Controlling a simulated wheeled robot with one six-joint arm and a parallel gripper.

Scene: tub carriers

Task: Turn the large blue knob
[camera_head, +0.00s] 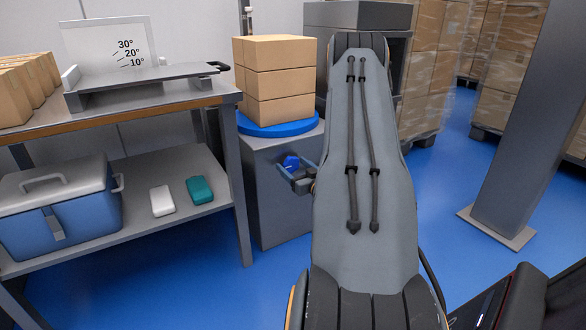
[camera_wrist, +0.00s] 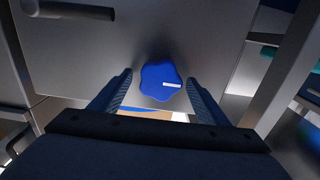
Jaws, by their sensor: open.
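The large blue knob (camera_wrist: 158,78) sits on the face of a grey cabinet, with a lobed rim and a white mark at its right side. In the head view the knob (camera_head: 291,162) shows small on the cabinet front, partly behind my gripper (camera_head: 297,176). In the wrist view my gripper (camera_wrist: 160,92) is open, with one finger on each side of the knob. A gap shows between each fingertip and the knob; I cannot tell the depth between them.
The grey cabinet (camera_head: 280,205) carries a blue turntable (camera_head: 278,125) with stacked cardboard boxes (camera_head: 275,80). A workbench (camera_head: 150,112) stands at left, a blue cooler (camera_head: 65,215) on its lower shelf. A grey post (camera_head: 515,130) stands at right. Wrapped pallets fill the back.

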